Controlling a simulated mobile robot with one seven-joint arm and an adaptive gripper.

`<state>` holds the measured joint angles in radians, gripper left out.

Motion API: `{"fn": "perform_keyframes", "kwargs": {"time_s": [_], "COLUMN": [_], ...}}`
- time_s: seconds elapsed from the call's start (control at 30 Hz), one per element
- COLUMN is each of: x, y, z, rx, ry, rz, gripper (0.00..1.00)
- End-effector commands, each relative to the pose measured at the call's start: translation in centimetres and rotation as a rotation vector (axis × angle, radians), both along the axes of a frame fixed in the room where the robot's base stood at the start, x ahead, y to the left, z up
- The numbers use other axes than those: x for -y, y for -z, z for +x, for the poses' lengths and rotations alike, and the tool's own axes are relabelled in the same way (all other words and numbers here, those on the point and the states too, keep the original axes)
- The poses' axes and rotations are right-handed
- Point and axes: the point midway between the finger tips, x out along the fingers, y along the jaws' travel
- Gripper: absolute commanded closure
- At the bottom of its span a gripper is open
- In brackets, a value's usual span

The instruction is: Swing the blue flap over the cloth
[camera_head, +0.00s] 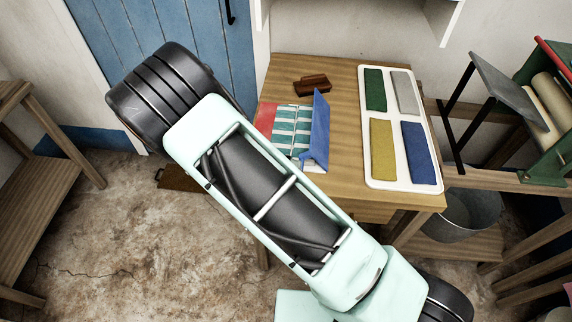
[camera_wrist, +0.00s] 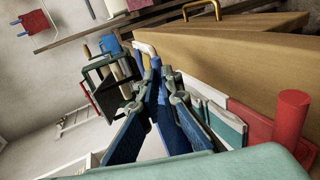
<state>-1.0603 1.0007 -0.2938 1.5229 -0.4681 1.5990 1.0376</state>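The blue flap (camera_head: 320,130) stands steeply raised along the right side of the folding board on the table. The cloth (camera_head: 291,130), striped teal and white, lies flat to its left; part of it also shows in the wrist view (camera_wrist: 227,124). The red flap (camera_head: 267,117) is at the board's left, partly hidden by my arm; a red upright cylinder (camera_wrist: 291,117) stands there in the wrist view.
A white tray (camera_head: 395,184) with several folded cloths lies right of the board. A brown block (camera_head: 312,85) sits behind it on the wooden table (camera_head: 345,188). A green-framed mangle (camera_head: 548,130) and a metal bucket (camera_head: 470,215) stand to the right.

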Motion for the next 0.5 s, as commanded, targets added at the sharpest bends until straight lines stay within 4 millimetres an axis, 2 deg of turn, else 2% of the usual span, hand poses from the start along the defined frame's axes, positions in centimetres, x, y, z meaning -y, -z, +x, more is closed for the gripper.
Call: {"fn": "perform_keyframes", "kwargs": {"time_s": [0.03, 0.3, 0.5], "x": [1.13, 1.13, 1.13], "y": [1.71, 1.73, 1.69], "z": [-0.43, -0.43, -0.45], "rx": [-0.014, -0.012, -0.013], "ry": [0.023, 0.023, 0.023], "rz": [-0.001, -0.001, -0.001], "gripper": [1.0, 1.0, 0.75]}}
